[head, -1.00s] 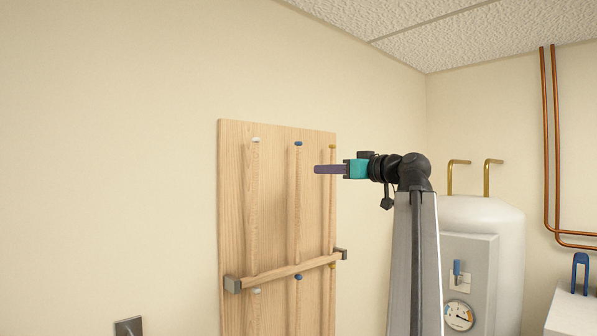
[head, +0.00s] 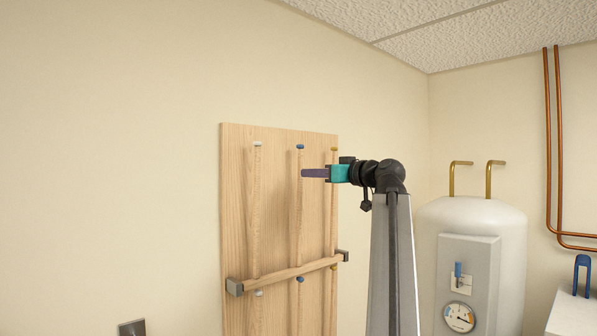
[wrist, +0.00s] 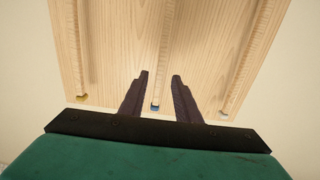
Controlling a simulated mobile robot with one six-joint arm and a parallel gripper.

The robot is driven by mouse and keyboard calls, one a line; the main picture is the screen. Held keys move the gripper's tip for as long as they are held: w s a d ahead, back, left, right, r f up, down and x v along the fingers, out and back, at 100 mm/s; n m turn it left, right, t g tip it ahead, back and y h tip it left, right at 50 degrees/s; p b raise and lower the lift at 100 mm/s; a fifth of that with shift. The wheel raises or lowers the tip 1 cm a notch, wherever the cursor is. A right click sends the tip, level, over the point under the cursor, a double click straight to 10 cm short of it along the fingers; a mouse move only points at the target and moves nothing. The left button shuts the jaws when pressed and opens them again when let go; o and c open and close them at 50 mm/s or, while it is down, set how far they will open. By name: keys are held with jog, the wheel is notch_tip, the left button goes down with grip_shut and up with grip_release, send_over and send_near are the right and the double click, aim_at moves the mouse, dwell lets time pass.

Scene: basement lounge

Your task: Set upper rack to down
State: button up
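A wooden wall rack (head: 237,200) hangs on the wall, with upright rods ending at the top in white (head: 258,143), blue (head: 300,147) and yellow (head: 334,149). A wooden crossbar (head: 285,274) between grey brackets spans its lower part. Which part the task calls the upper rack is not clear. My gripper (head: 303,173) is raised before the rack, pointing left, overlapping the blue-ended rod. In the wrist view my gripper (wrist: 160,75) is open, its dark fingers apart. The blue end (wrist: 155,106) shows between them; I cannot tell if they touch the rod.
More coloured ends show just below the crossbar. A white tank (head: 478,220) with a gauge (head: 460,317) and a blue lever (head: 458,270) stands to the right. Copper pipes (head: 552,140) run along the right wall. A grey wall plate (head: 132,328) is at the lower left.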

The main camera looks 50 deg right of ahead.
aim_at(301, 190)
jog(key=w+p, duration=0.1)
jog(key=w, duration=0.6)
jog(key=shift+d, duration=0.2)
jog(key=shift+s, duration=0.1)
grip_shut()
jog(key=shift+s, duration=0.25)
